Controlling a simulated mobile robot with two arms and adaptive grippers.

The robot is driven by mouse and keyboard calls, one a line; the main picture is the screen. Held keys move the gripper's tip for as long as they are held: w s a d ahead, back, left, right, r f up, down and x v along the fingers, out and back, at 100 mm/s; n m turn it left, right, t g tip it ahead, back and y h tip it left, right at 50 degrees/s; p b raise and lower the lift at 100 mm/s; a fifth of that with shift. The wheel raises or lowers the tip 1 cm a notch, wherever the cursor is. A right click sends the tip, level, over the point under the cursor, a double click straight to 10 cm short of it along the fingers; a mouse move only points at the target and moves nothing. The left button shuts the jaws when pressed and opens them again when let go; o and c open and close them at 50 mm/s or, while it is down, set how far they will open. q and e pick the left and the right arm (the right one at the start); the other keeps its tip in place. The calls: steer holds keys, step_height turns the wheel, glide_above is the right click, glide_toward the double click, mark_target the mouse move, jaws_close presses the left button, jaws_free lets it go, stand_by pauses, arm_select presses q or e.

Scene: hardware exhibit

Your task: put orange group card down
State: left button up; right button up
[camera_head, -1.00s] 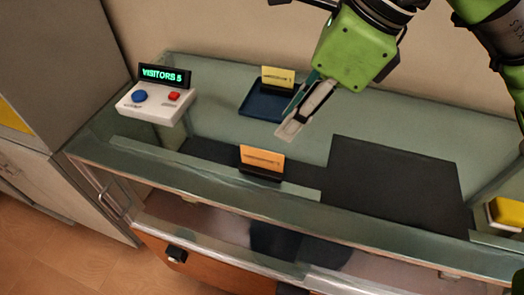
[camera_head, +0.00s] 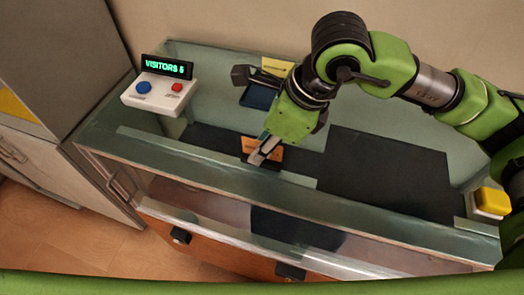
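The orange group card (camera_head: 248,144) stands in a dark holder on the glass-topped counter, near its front. My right gripper (camera_head: 261,156) reaches down from the right, with its fingertips at the card and covering part of it. I cannot tell whether the fingers are open or shut on the card. The holder is mostly hidden behind the gripper. My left gripper is not in view.
A white box (camera_head: 160,92) with blue and red buttons and a lit VISITORS sign stands at left. A yellow card (camera_head: 277,66) and a blue tray (camera_head: 259,97) are behind my wrist. A dark mat (camera_head: 385,170) lies clear at right, with a yellow block (camera_head: 493,201) beyond.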

jaws_close()
